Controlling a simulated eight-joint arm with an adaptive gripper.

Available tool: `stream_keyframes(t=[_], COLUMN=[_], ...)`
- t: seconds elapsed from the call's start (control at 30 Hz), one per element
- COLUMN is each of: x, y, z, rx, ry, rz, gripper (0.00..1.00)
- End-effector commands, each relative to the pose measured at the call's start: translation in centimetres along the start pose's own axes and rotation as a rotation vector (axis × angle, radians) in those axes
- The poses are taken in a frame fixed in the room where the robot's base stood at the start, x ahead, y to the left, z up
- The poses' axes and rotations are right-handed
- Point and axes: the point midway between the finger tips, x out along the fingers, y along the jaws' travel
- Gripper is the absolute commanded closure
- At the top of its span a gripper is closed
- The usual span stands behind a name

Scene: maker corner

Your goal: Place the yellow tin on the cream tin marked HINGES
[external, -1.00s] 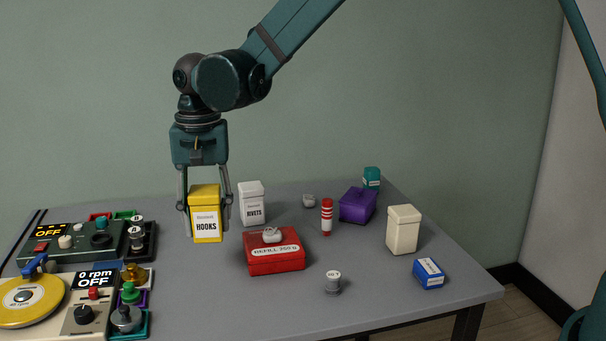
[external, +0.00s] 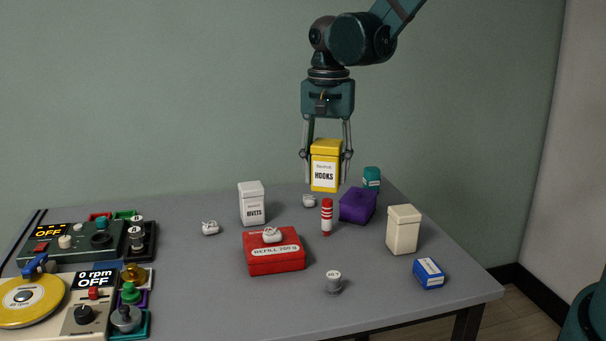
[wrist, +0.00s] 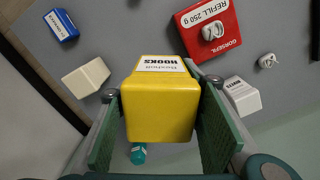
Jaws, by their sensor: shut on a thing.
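My gripper (external: 327,168) is shut on the yellow tin (external: 325,166), labelled HOOKS, and holds it upright in the air above the back of the table. In the wrist view the yellow tin (wrist: 160,105) sits between the two green finger pads. The cream tin (external: 403,231) stands upright on the right side of the table, apart from my gripper, to its right and lower. No marking shows on the cream tin's visible faces. It also appears in the wrist view (wrist: 86,77), left of the yellow tin.
A purple box (external: 356,206), a teal container (external: 371,179) and a red-and-white cylinder (external: 327,217) stand near the cream tin. A blue box (external: 429,273) lies in front of it. A white RIVETS tin (external: 251,204) and red REFILL box (external: 275,253) stand left. Control panels (external: 75,245) fill the far left.

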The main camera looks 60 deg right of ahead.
Motion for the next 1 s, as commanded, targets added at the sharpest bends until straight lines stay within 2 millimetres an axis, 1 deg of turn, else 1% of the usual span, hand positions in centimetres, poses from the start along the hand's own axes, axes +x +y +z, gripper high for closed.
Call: stream_keyframes(t=[0.03,0.3,0.5,0.6,0.7,0.8,1.0], x=[-0.5,-2.0,-3.0,-3.3,-3.6,-3.8,-3.9], y=[1.4,8.0,12.8,14.8,16.5,17.6,18.5], z=[-0.7,-3.3,-4.6,-5.1,-5.4,-5.5,-5.7], rx=[0.021,0.124,0.197,0.229,0.255,0.272,0.288], ry=[0.0,0.0,0.0,0.0,0.0,0.0,0.0], rz=[0.0,0.0,0.0,0.0,0.0,0.0,0.0], gripper=[0.79,0.79,0.79,0.79,0.79,0.79,0.79])
